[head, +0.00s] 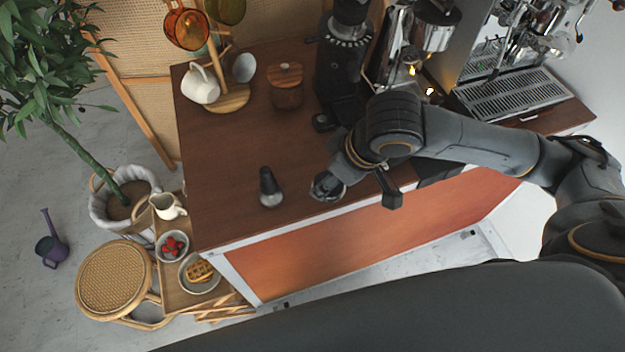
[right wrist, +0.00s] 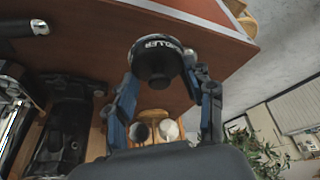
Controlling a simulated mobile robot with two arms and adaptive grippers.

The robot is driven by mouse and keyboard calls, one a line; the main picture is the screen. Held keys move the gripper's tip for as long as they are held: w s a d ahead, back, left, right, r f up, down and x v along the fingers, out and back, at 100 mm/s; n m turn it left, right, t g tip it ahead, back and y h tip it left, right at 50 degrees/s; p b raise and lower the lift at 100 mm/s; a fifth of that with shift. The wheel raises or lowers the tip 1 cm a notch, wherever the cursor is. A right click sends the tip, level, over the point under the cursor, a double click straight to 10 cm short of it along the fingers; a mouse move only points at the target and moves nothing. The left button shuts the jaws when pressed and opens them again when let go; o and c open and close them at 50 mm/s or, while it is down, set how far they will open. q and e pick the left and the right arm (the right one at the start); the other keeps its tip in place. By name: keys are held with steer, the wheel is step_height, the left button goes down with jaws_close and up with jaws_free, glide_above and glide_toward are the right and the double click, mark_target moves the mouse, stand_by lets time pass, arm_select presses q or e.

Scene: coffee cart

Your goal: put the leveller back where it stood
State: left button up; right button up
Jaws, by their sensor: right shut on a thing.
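The leveller (right wrist: 157,62) is a round dark piece with white lettering on its rim and a knob in the middle. In the right wrist view it sits between the two fingers of my right gripper (right wrist: 165,95), which is shut on it. In the head view my right gripper (head: 335,182) is over the counter's front part, and the leveller (head: 326,188) shows partly as a round metallic piece at its fingers. I cannot tell whether the leveller touches the counter. My left gripper is not in view.
A tamper (head: 270,188) with a black handle stands left of my right gripper on the wooden counter (head: 220,190). A black grinder (head: 342,70), a wooden-lidded jar (head: 287,86) and a mug tree (head: 228,98) stand behind. The counter's left part is clear.

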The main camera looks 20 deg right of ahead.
steer(key=w+f, duration=0.4)
steer(key=w+a+f+p, duration=0.1)
steer(key=w+f, duration=0.1)
steer(key=shift+w, duration=0.35)
steer(key=f, duration=0.3)
steer(key=shift+w+f, duration=0.15)
steer(key=shift+w, duration=0.05)
steer(key=shift+f, duration=0.25)
steer(key=shift+f, duration=0.1)
steer(key=o, duration=1.3)
steer(key=v, duration=1.2)
